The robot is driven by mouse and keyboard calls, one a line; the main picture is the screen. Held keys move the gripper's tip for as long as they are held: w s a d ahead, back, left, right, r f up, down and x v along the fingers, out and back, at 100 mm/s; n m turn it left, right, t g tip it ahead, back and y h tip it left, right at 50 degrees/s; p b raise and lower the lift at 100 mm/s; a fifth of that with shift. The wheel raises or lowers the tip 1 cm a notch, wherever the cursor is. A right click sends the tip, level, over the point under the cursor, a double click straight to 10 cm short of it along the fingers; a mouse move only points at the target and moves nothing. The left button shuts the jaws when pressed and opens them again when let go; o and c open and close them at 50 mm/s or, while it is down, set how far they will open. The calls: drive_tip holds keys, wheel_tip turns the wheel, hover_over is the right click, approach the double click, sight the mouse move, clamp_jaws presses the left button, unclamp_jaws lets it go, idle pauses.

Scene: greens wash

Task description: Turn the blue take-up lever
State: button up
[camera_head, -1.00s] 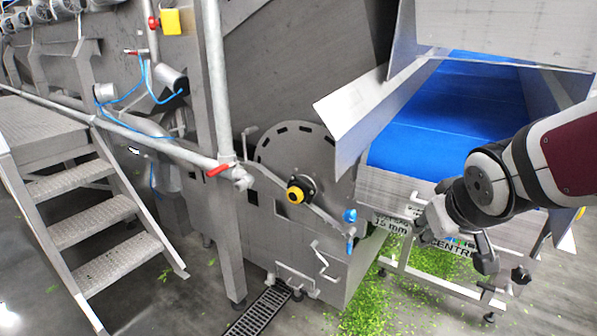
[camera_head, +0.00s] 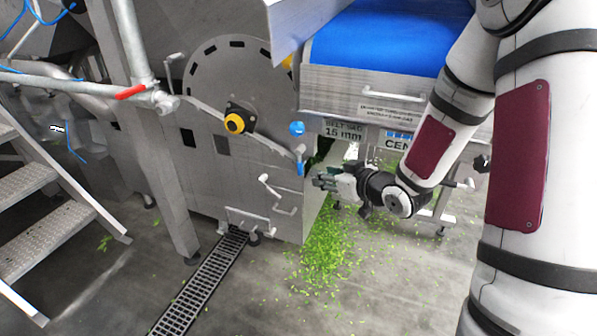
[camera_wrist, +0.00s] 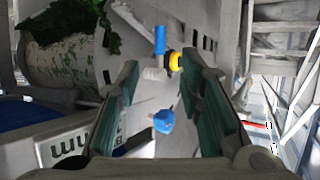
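In the head view a blue handle (camera_head: 301,169) hangs at the right edge of the grey machine's side panel, below a round blue knob (camera_head: 297,128). Which of the two is the take-up lever is not labelled. My gripper (camera_head: 322,182) is just right of and slightly below the blue handle, seemingly apart from it. In the wrist view my gripper (camera_wrist: 160,78) is open, its two dark green-padded fingers spread wide with nothing gripped. The blue handle (camera_wrist: 159,40) shows ahead between the fingertips, and the blue knob (camera_wrist: 163,121) shows lower, also between the fingers.
A yellow-and-black knob (camera_head: 235,123) sits left on the panel. A bent crank handle (camera_head: 278,195) is below. A "BELT SAG 15 mm" sign (camera_head: 340,130) and the blue belt (camera_head: 375,40) are at right. A floor drain (camera_head: 205,285) and green scraps lie below.

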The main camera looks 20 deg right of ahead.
sight(301, 168)
drive_tip(key=b+x, duration=0.3)
drive_tip(key=x, duration=1)
drive_tip(key=shift+c, duration=0.3)
clamp_jaws()
